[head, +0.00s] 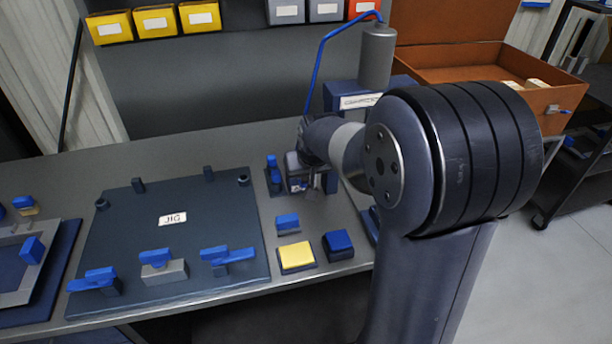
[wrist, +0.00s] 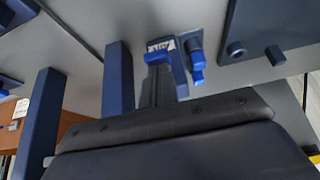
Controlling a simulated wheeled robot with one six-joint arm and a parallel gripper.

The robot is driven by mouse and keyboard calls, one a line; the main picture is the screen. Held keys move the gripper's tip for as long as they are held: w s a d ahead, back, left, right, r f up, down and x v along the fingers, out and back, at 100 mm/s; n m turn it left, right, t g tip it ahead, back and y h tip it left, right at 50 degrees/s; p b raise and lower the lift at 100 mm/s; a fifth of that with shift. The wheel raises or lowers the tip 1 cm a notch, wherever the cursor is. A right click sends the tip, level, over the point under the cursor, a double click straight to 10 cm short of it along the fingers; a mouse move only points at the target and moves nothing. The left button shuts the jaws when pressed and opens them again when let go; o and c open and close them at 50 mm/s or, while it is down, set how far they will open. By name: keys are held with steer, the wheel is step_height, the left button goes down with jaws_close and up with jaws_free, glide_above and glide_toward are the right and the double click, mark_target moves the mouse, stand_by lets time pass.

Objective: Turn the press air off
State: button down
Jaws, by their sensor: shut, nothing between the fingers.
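The air valve shows in the wrist view as a small white plate lettered AIR (wrist: 161,45) with a blue handle (wrist: 153,57) beside it. My gripper (wrist: 155,78) is shut and empty, with its dark fingers pointing at the handle. The fingertips overlap the handle in the picture; I cannot tell whether they touch. In the head view my gripper (head: 312,187) is low beside the press, just right of a small blue upright fitting (head: 273,168). My wrist hides most of the valve there. The handle's exact position is not clear.
The press (head: 375,60) stands behind my arm, with a blue hose; its blue columns (wrist: 118,75) are close to my gripper. The jig plate (head: 120,205) with blue clamps lies left. A yellow button (head: 296,256) and a blue block (head: 338,244) sit in front.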

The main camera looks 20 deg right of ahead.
steer(key=f+t+b, duration=0.1)
steer(key=b, duration=0.3)
steer(key=s+f+t+b, duration=0.1)
steer(key=f+t+b, duration=0.1)
steer(key=b, duration=0.3)
steer(key=f+t+b, duration=0.1)
steer(key=b, duration=0.4)
steer(key=shift+s+f+t, duration=0.2)
steer(key=shift+s+t, duration=0.2)
steer(key=shift+r+p, duration=0.35)
steer(key=shift+r, duration=0.2)
steer(key=shift+r+p, duration=0.6)
steer(key=shift+r, duration=0.15)
